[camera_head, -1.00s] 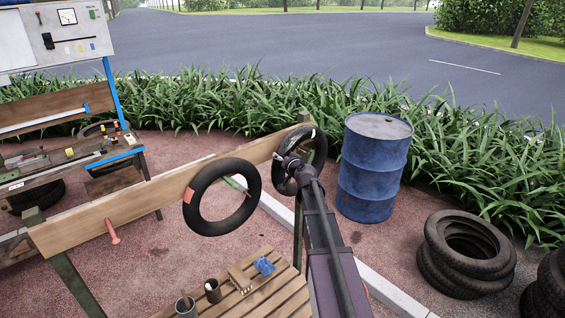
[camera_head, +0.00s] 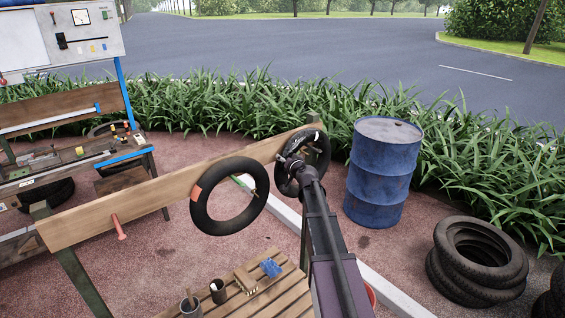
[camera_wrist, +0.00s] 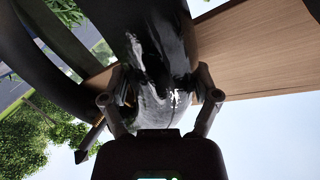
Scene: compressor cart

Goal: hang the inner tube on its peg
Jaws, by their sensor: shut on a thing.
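My gripper (camera_head: 293,162) is shut on a black inner tube (camera_head: 322,148) at the right end of a wooden board in the head view. In the wrist view my two fingers (camera_wrist: 160,92) pinch the glossy black tube (camera_wrist: 158,40) from both sides. The held tube is in front of the board, and whether a peg is behind or through it is hidden. A bare reddish peg (camera_head: 119,228) sticks out at the left.
The wooden board (camera_head: 150,198) stands on posts above a slatted bench (camera_head: 270,295) with cups (camera_head: 218,291) and a blue cloth (camera_head: 271,267). A blue barrel (camera_head: 381,180) stands to the right, with stacked tyres (camera_head: 470,280) farther right. A workbench (camera_head: 60,165) is at left.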

